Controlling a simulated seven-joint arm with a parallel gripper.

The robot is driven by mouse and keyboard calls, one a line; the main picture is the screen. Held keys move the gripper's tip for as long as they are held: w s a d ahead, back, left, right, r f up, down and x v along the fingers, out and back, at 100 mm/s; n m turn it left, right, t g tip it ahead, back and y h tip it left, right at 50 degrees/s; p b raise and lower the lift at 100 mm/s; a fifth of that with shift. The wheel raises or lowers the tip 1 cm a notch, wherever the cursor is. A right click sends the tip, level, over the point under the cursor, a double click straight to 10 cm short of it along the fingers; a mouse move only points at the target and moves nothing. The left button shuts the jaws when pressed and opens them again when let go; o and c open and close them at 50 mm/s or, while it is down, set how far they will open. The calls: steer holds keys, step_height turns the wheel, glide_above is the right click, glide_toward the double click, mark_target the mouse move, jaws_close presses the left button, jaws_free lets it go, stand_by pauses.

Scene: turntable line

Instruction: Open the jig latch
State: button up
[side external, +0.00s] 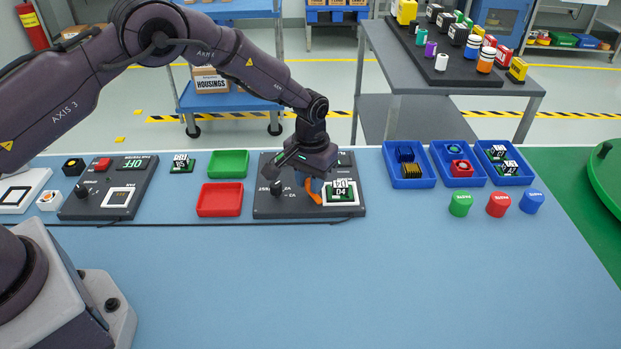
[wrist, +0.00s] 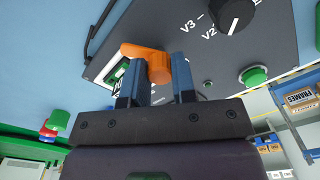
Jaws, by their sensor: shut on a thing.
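The jig is a dark panel (side external: 275,206) with a white-framed socket that holds a green board (side external: 341,190) marked 04. The orange latch (side external: 314,190) shows at the left of the socket. My gripper (side external: 313,183) is over the latch, pointing down. In the wrist view the blue fingers of my gripper (wrist: 157,80) are closed around the orange latch (wrist: 143,51), one on each side. The latch's far end and its pivot are partly hidden by the fingers.
A red tray (side external: 220,200) and a green tray (side external: 229,163) lie left of the jig. Blue bins (side external: 408,183) stand to its right, with coloured caps (side external: 498,204) in front. A black cable runs along the bench. The front bench is clear.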

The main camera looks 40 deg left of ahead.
steer(key=m, duration=0.5)
steer(key=shift+m, duration=0.3)
stand_by(0.4)
steer(key=o, duration=0.9)
steer(key=shift+o, duration=0.2)
step_height(320, 180, up, 13)
